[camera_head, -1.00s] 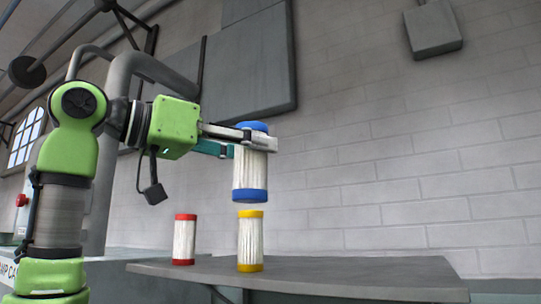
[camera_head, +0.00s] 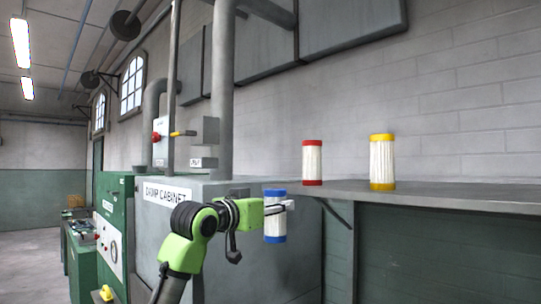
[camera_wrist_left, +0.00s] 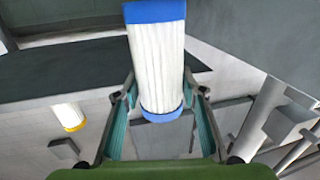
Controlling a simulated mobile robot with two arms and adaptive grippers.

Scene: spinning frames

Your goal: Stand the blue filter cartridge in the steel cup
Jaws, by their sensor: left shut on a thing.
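The blue filter cartridge (camera_head: 275,225), white and pleated with blue end caps, is held upright in my left gripper (camera_head: 284,207) in the head view. It hangs in front of the grey cabinet, left of the shelf and below the shelf top. In the left wrist view the cartridge (camera_wrist_left: 158,58) stands between the two teal-padded fingers of my left gripper (camera_wrist_left: 160,100), which are shut on it. I do not see the steel cup in either view. My right gripper is not in view.
A red-capped cartridge (camera_head: 312,163) and a yellow-capped cartridge (camera_head: 382,162) stand on the grey shelf (camera_head: 450,195) at right. The grey cabinet labelled damp cabinet (camera_head: 165,215) is behind my arm. A green machine (camera_head: 112,225) stands at left, with open floor (camera_head: 45,252) beyond it.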

